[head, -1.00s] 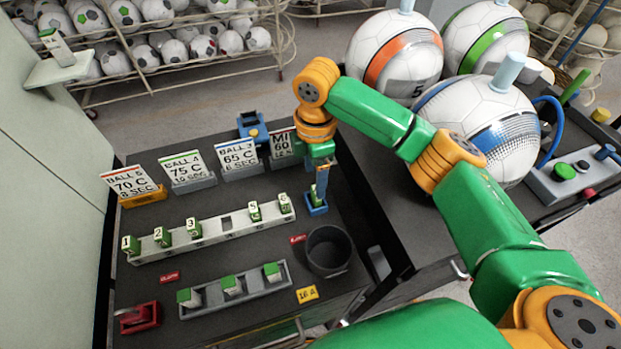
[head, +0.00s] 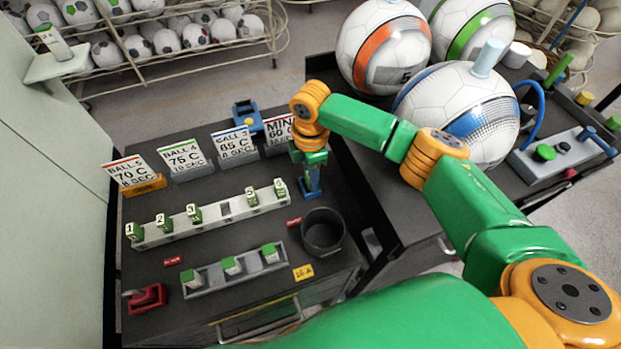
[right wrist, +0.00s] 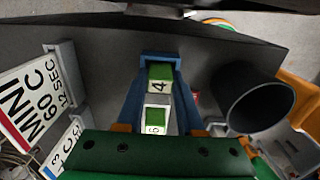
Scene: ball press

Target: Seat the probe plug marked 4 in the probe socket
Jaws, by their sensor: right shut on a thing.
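My right gripper (right wrist: 158,75) is shut on the plug marked 4, a white block with a green patch (right wrist: 159,77), between its blue fingers. In the head view this gripper (head: 311,190) is just right of the pale plug rack's (head: 225,208) right end; the held plug cannot be made out there. The rack holds green plugs at both ends, with an empty slot between plug 3 (head: 194,213) and plug 5 (head: 251,196). Another plug (right wrist: 156,117) shows below plug 4 in the wrist view. I cannot make out which thing is the probe socket. My left gripper is out of view.
A dark cup (head: 323,232) stands just in front of the right gripper. Upright cards, including BALL 3 (head: 235,145), line the back. A grey holder (head: 235,272) with green-topped blocks lies in front. Large balls (head: 470,115) and a control panel (head: 560,150) are at right.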

